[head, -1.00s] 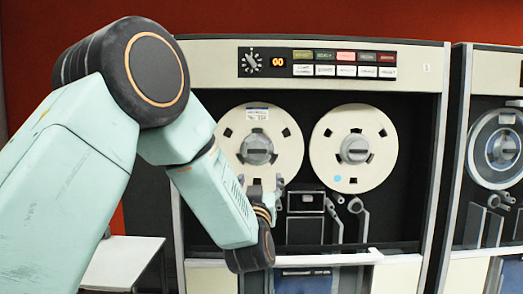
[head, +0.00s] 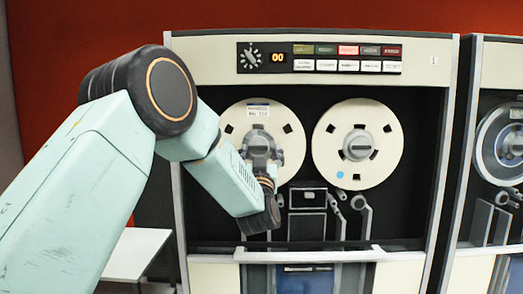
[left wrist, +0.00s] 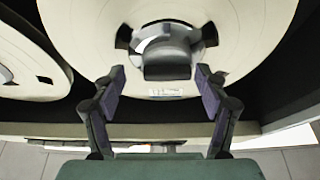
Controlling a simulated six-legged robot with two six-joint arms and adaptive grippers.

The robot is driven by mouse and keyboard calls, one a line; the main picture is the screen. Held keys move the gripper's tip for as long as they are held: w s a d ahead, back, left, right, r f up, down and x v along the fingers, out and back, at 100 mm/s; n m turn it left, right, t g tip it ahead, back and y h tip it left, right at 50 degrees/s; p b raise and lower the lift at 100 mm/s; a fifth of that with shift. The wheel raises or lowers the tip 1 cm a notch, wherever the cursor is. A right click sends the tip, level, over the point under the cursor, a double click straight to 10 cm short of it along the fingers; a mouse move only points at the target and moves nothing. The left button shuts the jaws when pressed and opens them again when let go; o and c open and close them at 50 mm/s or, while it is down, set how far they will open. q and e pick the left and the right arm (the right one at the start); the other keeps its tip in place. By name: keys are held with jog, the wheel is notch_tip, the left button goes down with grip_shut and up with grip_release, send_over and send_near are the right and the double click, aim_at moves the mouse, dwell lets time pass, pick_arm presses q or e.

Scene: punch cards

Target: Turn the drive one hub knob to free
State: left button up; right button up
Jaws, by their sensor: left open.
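The tape drive has two cream reels. The left reel (head: 235,140) carries a white label above its grey hub knob (head: 258,144). In the left wrist view, which is upside down, this hub knob (left wrist: 167,57) shows as a round grey hub with a dark raised grip bar. My left gripper (head: 267,163) is in front of the lower part of the left hub in the head view. In the left wrist view my left gripper (left wrist: 160,78) is open, its dark fingers spread on both sides of the bar, with nothing between them. Contact cannot be told. My right gripper is out of view.
The right reel (head: 335,135) with its own hub knob (head: 360,147) is beside the left one. Tape rollers and guides (head: 310,200) sit below. A button panel (head: 335,57) runs above. A second drive (head: 500,140) stands at right, and a white table (head: 137,250) at lower left.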

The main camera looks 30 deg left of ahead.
pick_arm(q)
jog(key=shift+s+a+r, duration=0.1)
jog(key=shift+s+a, duration=0.25)
jog(key=shift+a, duration=0.15)
jog(key=shift+s+a+r, duration=0.1)
jog(key=shift+s, duration=0.2)
jog(key=shift+s+r, duration=0.1)
jog(key=shift+c, duration=0.8)
jog(key=shift+d, duration=0.3)
jog(key=shift+c, duration=0.7)
jog(key=shift+w+d, duration=0.3)
jog(key=shift+w, duration=0.25)
jog(key=c, duration=0.3)
jog(key=shift+s+a+f, duration=0.2)
jog(key=shift+a, duration=0.25)
jog(key=c, duration=0.5)
jog(key=shift+w+d, duration=0.1)
jog(key=shift+d, duration=0.2)
jog(key=shift+c, duration=0.3)
jog(key=shift+a, duration=0.1)
